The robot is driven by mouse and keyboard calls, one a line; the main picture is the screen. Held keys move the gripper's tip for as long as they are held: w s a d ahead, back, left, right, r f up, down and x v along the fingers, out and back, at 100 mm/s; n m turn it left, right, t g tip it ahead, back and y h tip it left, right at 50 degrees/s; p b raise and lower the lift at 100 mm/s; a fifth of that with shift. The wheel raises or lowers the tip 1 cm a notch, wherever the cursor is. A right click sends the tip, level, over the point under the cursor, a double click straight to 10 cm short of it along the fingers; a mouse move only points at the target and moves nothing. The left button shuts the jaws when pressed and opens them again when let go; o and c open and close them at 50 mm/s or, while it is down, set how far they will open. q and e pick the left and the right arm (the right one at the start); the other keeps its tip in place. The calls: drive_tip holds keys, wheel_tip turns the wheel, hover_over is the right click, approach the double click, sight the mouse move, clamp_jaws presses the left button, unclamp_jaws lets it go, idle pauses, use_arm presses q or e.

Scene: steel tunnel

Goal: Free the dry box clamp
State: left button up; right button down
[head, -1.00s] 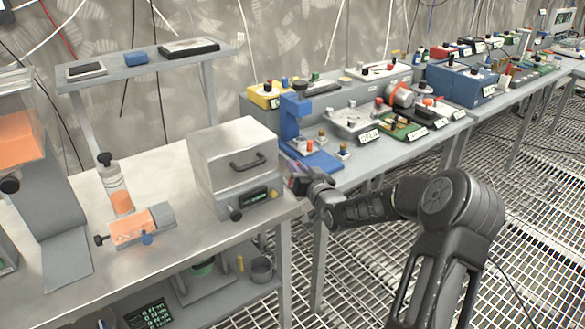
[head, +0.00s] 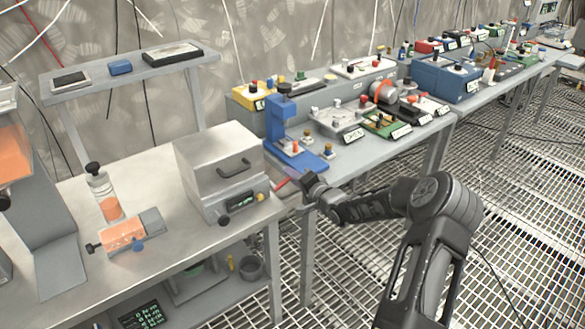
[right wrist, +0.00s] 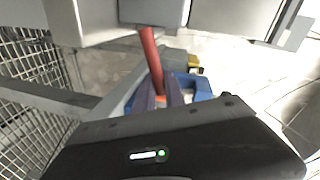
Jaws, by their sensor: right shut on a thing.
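The silver metal box (head: 212,165), with a dark handle and a green-lit display on its front, stands at the right end of the near bench. I take it for the dry box. A red bar (head: 283,183) sticks out by its right side. My right gripper (head: 296,178) is beside the box's right side, at the bar. In the right wrist view the fingers (right wrist: 160,98) are shut on the red bar (right wrist: 151,58), which runs up to the grey metal box (right wrist: 230,14). Its joint with the box is hidden. My left gripper is not in view.
A blue stand (head: 283,125) is close behind my right gripper on the second bench, beside several labelled devices. A bottle (head: 105,195) and an orange block (head: 122,238) are on the near bench. A shelf (head: 125,68) stands at the back. Grated floor lies right.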

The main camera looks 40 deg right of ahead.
drive_tip(key=shift+d+f+m+y+p, duration=0.2)
drive_tip(key=shift+f+m+y+p, duration=0.15)
drive_tip(key=shift+f+m, duration=0.35)
drive_tip(key=shift+r, duration=0.1)
drive_tip(key=c, duration=1.4)
unclamp_jaws()
drive_tip(key=s+r, duration=0.1)
drive_tip(key=s, duration=0.6)
drive_tip(key=shift+s+a+r+b, duration=0.25)
drive_tip(key=shift+s+r+b, duration=0.05)
drive_tip(key=shift+s, duration=0.05)
